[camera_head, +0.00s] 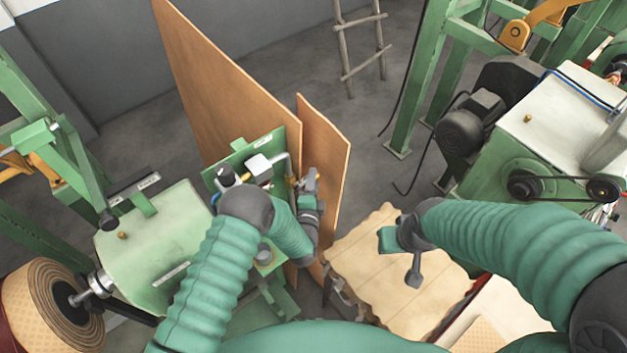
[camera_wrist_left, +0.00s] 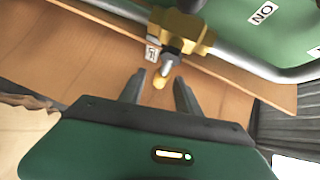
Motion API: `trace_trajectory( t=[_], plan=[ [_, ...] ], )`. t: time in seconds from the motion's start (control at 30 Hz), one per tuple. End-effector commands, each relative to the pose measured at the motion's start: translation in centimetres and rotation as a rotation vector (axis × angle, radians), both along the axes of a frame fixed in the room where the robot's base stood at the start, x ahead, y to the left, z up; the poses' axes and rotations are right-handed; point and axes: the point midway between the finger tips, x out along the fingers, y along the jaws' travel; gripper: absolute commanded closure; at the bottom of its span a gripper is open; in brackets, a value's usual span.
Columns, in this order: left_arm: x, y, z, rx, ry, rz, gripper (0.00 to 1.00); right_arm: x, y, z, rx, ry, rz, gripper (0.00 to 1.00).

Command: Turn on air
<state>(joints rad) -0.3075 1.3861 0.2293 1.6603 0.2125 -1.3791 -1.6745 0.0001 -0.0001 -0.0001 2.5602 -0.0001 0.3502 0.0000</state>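The air valve is a brass fitting (camera_wrist_left: 185,28) on a grey pipe, at the top of the left wrist view. A short stem with a yellow tip points down from it. Its brass also shows in the head view (camera_head: 292,181), beside the green panel (camera_head: 272,150). My left gripper (camera_wrist_left: 160,80) is open, with one finger on each side of the yellow tip and gaps to both. In the head view my left gripper (camera_head: 309,186) is at the panel's right side. My right gripper (camera_head: 402,262) hangs over the wooden table; its fingers are unclear.
An "ON" label (camera_wrist_left: 263,12) sits on the green panel; a small white label (camera_wrist_left: 152,53) is beside the valve, hard to read. Brown boards (camera_head: 325,150) stand behind the panel. A wooden table (camera_head: 365,260) is at centre right. Green machines stand on both sides.

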Motion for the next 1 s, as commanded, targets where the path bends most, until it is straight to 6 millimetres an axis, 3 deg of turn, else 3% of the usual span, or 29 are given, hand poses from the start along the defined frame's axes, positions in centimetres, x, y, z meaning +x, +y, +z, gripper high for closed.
trace_trajectory(
  t=[0.03,0.33,1.0],
  plan=[
    [0.03,0.04,-0.03,0.0,0.0,0.0,0.62,0.0,0.01,-0.01,0.0,0.0,0.0,0.64],
    [-0.05,-0.13,-0.03,0.001,0.001,0.0,1.0,0.0,0.01,-0.02,0.0,0.0,0.0,0.64],
    [-0.3,-0.37,-0.19,0.0,0.005,-0.006,1.0,0.02,0.01,-0.03,0.0,0.0,0.0,0.64]
  ],
)
